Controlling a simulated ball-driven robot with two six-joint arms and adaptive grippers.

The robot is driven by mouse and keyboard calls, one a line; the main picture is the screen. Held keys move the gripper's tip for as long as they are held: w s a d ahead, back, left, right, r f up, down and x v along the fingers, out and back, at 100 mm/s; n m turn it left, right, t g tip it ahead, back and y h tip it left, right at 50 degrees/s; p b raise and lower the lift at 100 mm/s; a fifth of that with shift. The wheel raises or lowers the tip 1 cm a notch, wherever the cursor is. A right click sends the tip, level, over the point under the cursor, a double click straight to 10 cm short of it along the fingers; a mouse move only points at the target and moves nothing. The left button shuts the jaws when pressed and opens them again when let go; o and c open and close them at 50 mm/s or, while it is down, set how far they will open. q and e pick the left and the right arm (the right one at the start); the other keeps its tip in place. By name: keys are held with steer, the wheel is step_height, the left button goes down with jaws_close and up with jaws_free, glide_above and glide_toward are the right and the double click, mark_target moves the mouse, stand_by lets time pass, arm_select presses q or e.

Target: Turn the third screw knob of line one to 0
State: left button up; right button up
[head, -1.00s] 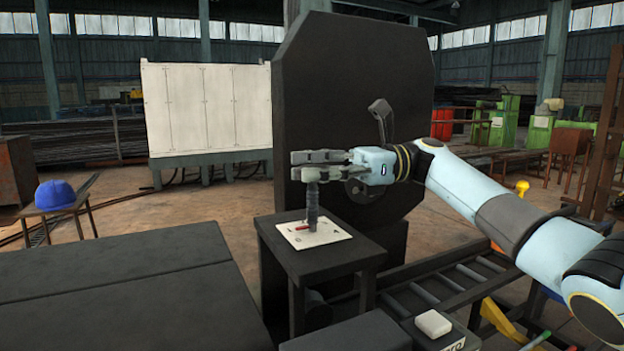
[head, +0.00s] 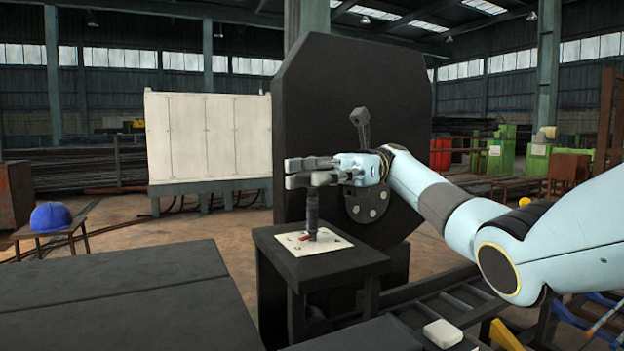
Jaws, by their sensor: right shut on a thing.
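A white plate (head: 334,241) with small markings and a red pointer (head: 305,238) lies on a small black table (head: 345,264). A dark ribbed upright post (head: 312,212), the only knob-like part I can make out there, stands on the plate. My right gripper (head: 298,173) reaches in from the right and is shut on the top of this post; its fingers point left and hide the top end. The markings are too small to read, so I cannot tell a line or a 0. My left gripper is not in view.
A large black eight-sided plate (head: 330,90) stands right behind, with a dark lever (head: 363,130) near my right wrist. A low black surface (head: 120,290) fills the front left. A white block (head: 443,333) lies front right.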

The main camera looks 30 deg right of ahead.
steer(key=shift+f, duration=0.1)
steer(key=o, duration=1.2)
steer(key=shift+d, duration=0.1)
steer(key=shift+c, duration=0.2)
step_height(320, 180, up, 10)
steer(key=shift+r, duration=0.1)
